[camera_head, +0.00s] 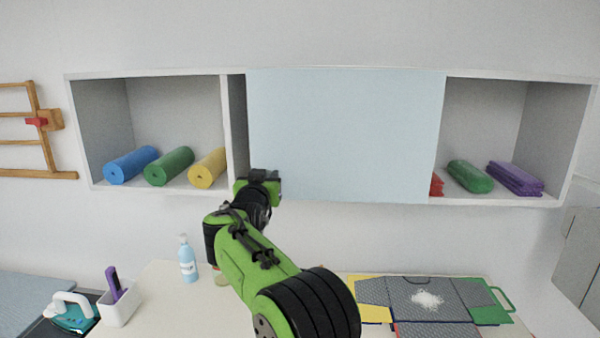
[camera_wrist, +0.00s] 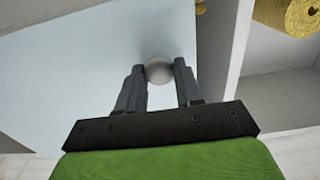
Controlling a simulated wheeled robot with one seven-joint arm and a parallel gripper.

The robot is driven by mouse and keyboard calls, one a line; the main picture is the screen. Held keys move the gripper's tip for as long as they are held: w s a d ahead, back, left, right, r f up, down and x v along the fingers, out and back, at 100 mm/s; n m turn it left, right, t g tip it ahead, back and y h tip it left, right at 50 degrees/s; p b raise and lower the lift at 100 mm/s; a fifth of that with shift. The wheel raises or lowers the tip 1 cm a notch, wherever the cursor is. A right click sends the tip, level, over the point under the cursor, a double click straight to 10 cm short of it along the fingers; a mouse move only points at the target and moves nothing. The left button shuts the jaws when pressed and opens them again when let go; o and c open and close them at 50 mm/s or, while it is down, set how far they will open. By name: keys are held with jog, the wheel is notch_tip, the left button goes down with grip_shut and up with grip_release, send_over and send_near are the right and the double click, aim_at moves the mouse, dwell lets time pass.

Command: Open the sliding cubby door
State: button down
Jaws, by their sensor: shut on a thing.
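The light blue sliding door (camera_head: 345,135) covers the middle of the white wall cubby. A narrow strip of the cubby inside shows at its left edge. Its right edge overlaps part of the right compartment. My gripper (camera_head: 262,180) is at the door's lower left corner. In the wrist view, my gripper (camera_wrist: 160,78) is shut on a round grey knob (camera_wrist: 158,70) on the door (camera_wrist: 75,75), one finger on each side. The knob is hidden in the head view.
The left compartment holds blue (camera_head: 131,164), green (camera_head: 168,166) and yellow (camera_head: 208,168) rolls. The right one holds a green roll (camera_head: 470,176), purple mats (camera_head: 514,178) and a partly hidden red item (camera_head: 437,185). A blue bottle (camera_head: 187,261) stands on the table below.

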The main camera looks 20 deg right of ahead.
jog(key=shift+w+a+p, duration=0.2)
jog(key=shift+w+a, duration=0.15)
jog(key=shift+a, duration=0.3)
jog(key=shift+w+a+p, duration=0.25)
jog(key=shift+w+a, duration=0.1)
jog(key=shift+a, duration=0.3)
jog(key=shift+w+a+p, duration=0.2)
jog(key=shift+w+a, duration=0.15)
jog(key=shift+a, duration=0.3)
jog(key=c, duration=0.8)
grip_release()
jog(key=shift+d, duration=0.1)
jog(key=shift+o, duration=0.2)
jog(key=b+v, duration=0.5)
jog(key=v, duration=1)
jog(key=shift+s, duration=0.35)
